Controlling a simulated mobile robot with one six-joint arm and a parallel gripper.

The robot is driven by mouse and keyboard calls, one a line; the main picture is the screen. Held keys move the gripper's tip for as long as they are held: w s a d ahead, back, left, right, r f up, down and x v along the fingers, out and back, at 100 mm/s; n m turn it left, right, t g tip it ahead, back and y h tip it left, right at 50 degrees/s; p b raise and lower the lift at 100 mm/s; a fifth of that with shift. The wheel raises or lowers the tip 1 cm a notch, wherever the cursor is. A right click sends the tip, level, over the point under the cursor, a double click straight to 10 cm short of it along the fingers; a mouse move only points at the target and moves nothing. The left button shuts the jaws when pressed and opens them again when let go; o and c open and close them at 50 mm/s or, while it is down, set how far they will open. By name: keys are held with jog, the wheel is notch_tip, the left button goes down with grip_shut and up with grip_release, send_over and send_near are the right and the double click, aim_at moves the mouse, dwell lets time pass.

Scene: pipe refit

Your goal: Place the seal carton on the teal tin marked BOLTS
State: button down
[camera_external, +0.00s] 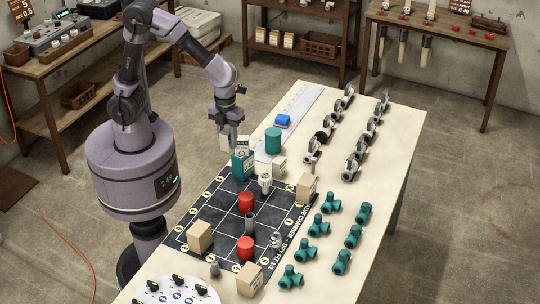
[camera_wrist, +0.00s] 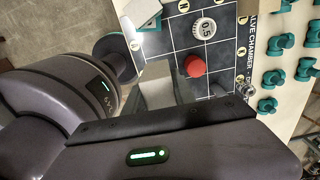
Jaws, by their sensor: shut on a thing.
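My gripper (camera_external: 228,128) hangs with its fingers pointing down at the far left edge of the board. It is shut on a pale block-like thing, taken to be the seal carton, which shows in the wrist view (camera_wrist: 157,90); no marking on it can be read, and the fingers partly hide it. A teal box-shaped tin (camera_external: 243,166) with a pale label stands just right of and below my gripper in the external view; its lettering is too small to read.
Teal fittings (camera_external: 319,225) and grey valves (camera_external: 354,165) line the right side.

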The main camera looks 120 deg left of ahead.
jog(key=s+a+p, duration=0.1)
jog(key=s+a, duration=0.3)
jog(key=a, duration=0.5)
jog(key=s+a+p, duration=0.1)
jog(key=s+a, duration=0.3)
jog(key=a, duration=0.4)
jog(key=b, duration=0.1)
send_over(273, 131)
notch_tip(273, 131, down, 7)
jog(key=shift+w+r, duration=0.1)
jog(key=shift+w, duration=0.05)
notch_tip(273, 131, down, 4)
jog(key=shift+r+b, duration=0.25)
jog(key=shift+b, duration=0.6)
